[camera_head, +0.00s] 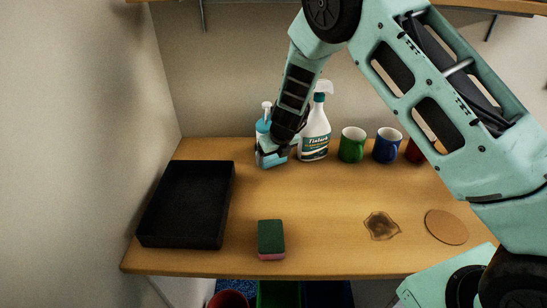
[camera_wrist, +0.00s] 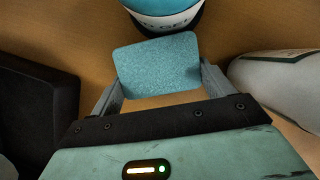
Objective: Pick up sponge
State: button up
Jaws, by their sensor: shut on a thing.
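My gripper (camera_head: 276,146) is at the back of the table, in front of a blue pump bottle. It is shut on a light blue sponge (camera_wrist: 158,66), which sits between the two fingers in the wrist view. In the head view this blue sponge (camera_head: 270,161) shows only in part below the fingers. Whether it touches the table is hard to tell. Another sponge, dark green on top and pink below (camera_head: 271,238), lies near the table's front edge, well apart from my gripper.
A black tray (camera_head: 146,240) is on the left. The blue pump bottle (camera_head: 263,124) and a white spray bottle (camera_head: 315,135) stand close to my gripper. Green (camera_head: 351,146), blue (camera_head: 386,146) and red mugs stand right. A brown stain (camera_head: 381,226) and a round coaster (camera_head: 446,227) are at front right.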

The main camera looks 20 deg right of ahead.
notch_tip(320, 180, up, 6)
jog(key=shift+r, duration=0.15)
jog(key=s+a+b, duration=0.2)
jog(key=s+a, duration=0.1)
jog(key=s, duration=0.6)
jog(key=s+a+b, duration=0.1)
jog(key=s+a, duration=0.2)
jog(key=s, duration=0.7)
jog(key=shift+b, duration=0.4)
jog(key=shift+o, duration=0.6)
jog(key=shift+w, duration=0.1)
